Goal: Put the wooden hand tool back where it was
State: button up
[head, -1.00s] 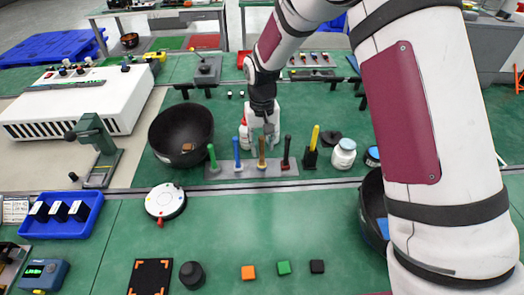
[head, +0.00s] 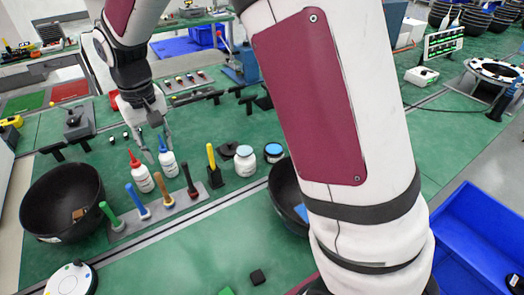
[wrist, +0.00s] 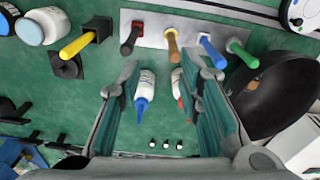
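The wooden-handled tool (head: 161,188) stands upright in a grey rack (head: 131,223), between a blue-handled tool (head: 137,202) and a dark red-handled one (head: 188,180). In the wrist view the wooden handle (wrist: 172,46) shows at the top, beyond the fingertips and clear of them. My gripper (head: 156,143) is open and empty, above and behind the rack. In the wrist view its fingers (wrist: 161,78) are spread apart. A blue-tipped white bottle (wrist: 147,88) shows between them, and a red-tipped bottle is partly hidden by the right finger.
Both bottles stand just behind the rack: red-tipped (head: 142,178) and blue-tipped (head: 168,162). A green-handled tool (head: 110,215) is at the rack's left end. A black bowl (head: 45,195) stands left. A yellow-handled tool (head: 212,160) and white jar (head: 245,163) stand right.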

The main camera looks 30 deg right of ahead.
jog(key=s+d+r+t, duration=0.2)
jog(key=s+d+r, duration=0.7)
jog(key=s+r, duration=0.35)
jog(key=s+d+m+t, duration=0.1)
jog(key=s+d, duration=0.3)
jog(key=s, duration=1.1)
jog(key=shift+d+f+m+t, duration=0.15)
jog(key=shift+f+m+t, duration=0.15)
jog(key=shift+t, duration=0.3)
